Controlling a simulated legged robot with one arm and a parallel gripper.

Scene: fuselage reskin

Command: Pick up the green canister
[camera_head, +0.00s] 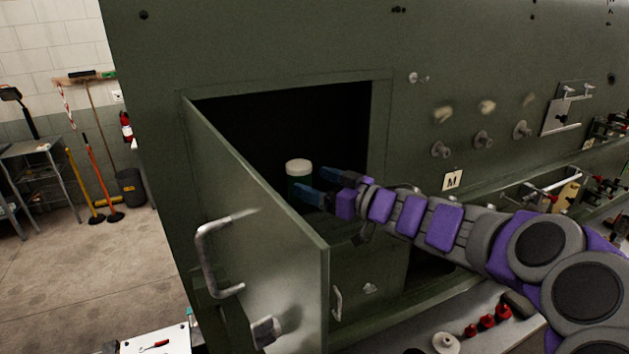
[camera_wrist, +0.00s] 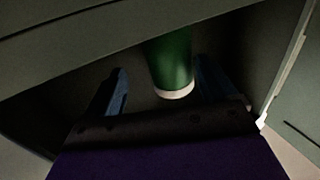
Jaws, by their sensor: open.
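The green canister (camera_head: 299,188) stands upright inside the dark cabinet opening, with a white lid on top. In the wrist view the canister (camera_wrist: 171,62) shows its green side and a white end band, lying between the lines of the two blue fingers. My gripper (camera_head: 318,183) is open, with its blue fingers inside the opening at the canister's near right side. It also shows in the wrist view (camera_wrist: 163,85). Part of the canister's lower body is hidden by a finger and the door. I cannot tell whether a finger touches it.
The cabinet door (camera_head: 262,240) stands open at the left, with a metal handle (camera_head: 212,262). The opening's right frame (camera_head: 380,130) is close to my arm. A ledge with red-capped items (camera_head: 487,321) lies below. The floor (camera_head: 90,270) at far left has free room.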

